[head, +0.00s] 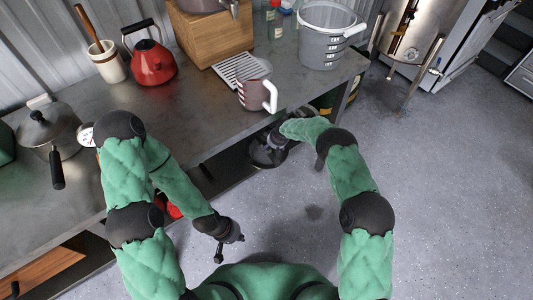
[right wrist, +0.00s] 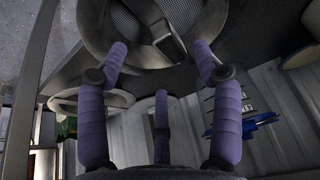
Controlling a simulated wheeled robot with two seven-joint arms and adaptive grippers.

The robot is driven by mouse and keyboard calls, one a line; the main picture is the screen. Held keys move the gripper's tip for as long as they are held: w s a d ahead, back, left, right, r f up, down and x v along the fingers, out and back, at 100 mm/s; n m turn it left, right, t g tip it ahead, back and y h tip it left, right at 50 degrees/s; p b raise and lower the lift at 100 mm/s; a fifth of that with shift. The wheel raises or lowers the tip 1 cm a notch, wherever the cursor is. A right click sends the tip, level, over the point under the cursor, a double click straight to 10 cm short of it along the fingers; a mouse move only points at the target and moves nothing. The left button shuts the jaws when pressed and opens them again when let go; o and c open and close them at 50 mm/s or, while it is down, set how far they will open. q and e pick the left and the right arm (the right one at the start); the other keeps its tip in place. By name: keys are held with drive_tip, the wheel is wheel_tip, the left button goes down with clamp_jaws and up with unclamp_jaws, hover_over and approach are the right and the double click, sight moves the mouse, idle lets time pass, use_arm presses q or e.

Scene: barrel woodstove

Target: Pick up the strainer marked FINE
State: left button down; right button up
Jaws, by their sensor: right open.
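In the right wrist view, a round strainer with grey mesh and a broad metal rim (right wrist: 90,28) fills the top of the picture. In the head view my right gripper (head: 277,140) is over a dark round thing (head: 266,155) beside the bench's front edge. My left gripper (head: 228,243) hangs low over the floor, and its fingers are unclear.
The metal bench (head: 190,110) carries a mug (head: 256,94), a red kettle (head: 150,62), a pot (head: 48,126) and a grey bucket (head: 325,36). A lower shelf (head: 215,175) shows under its front edge. Open floor (head: 430,200) lies to the right.

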drive_tip(key=shift+w+b+x, duration=0.2)
drive_tip(key=shift+b+x, duration=1.05)
drive_tip(key=shift+x, duration=1.4)
drive_tip(key=shift+a+r, duration=0.15)
clamp_jaws()
